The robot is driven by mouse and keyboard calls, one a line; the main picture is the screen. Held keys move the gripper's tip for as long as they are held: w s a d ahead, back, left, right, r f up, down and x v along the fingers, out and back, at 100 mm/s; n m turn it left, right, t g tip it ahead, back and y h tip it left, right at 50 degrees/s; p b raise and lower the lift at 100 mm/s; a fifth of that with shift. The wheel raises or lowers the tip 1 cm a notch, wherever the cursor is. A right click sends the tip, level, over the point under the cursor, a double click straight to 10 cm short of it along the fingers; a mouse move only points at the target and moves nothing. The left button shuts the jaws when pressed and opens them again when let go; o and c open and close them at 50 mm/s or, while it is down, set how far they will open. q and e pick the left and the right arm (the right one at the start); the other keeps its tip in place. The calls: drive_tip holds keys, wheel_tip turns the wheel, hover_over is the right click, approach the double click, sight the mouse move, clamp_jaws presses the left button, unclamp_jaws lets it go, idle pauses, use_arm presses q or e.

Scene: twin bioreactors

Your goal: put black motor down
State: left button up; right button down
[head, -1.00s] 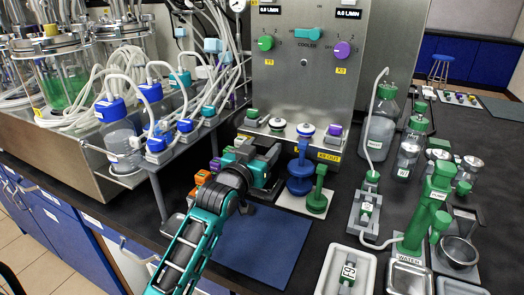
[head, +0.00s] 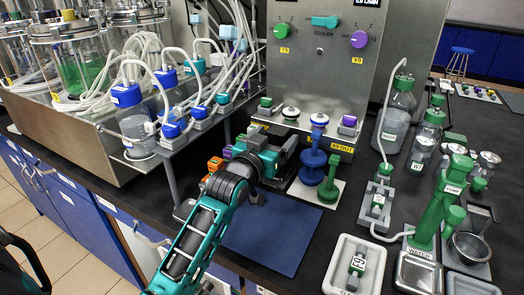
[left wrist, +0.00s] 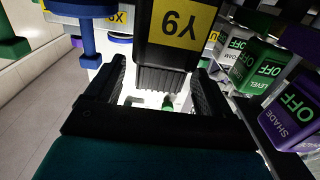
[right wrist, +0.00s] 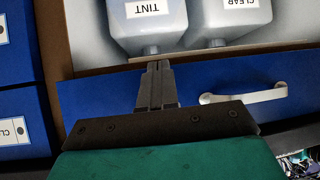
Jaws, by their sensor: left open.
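The black motor (left wrist: 178,40) with a yellow Y9 label shows in the left wrist view, between the two dark fingers of my left gripper (left wrist: 165,100). The gripper is open around it, with a gap beside the motor's ribbed lower end. In the head view my left gripper (head: 278,150) is at the foot of the steel cooler panel (head: 318,85), above the back of the blue mat (head: 265,235). The motor cannot be clearly told apart from the gripper there. My right gripper (right wrist: 156,75) is shut and empty in the right wrist view, in front of a blue drawer.
A blue stand (head: 313,160) and a green stand (head: 329,185) are close right of my left gripper. Small orange, purple and green blocks (head: 214,165) lie to its left. Tubed bottles (head: 135,128) stand further left. The blue mat is mostly clear.

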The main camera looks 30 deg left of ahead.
use_arm(q)
drive_tip(key=s, duration=1.1)
drive_tip(key=shift+s+d, duration=0.15)
drive_tip(key=shift+d, duration=0.15)
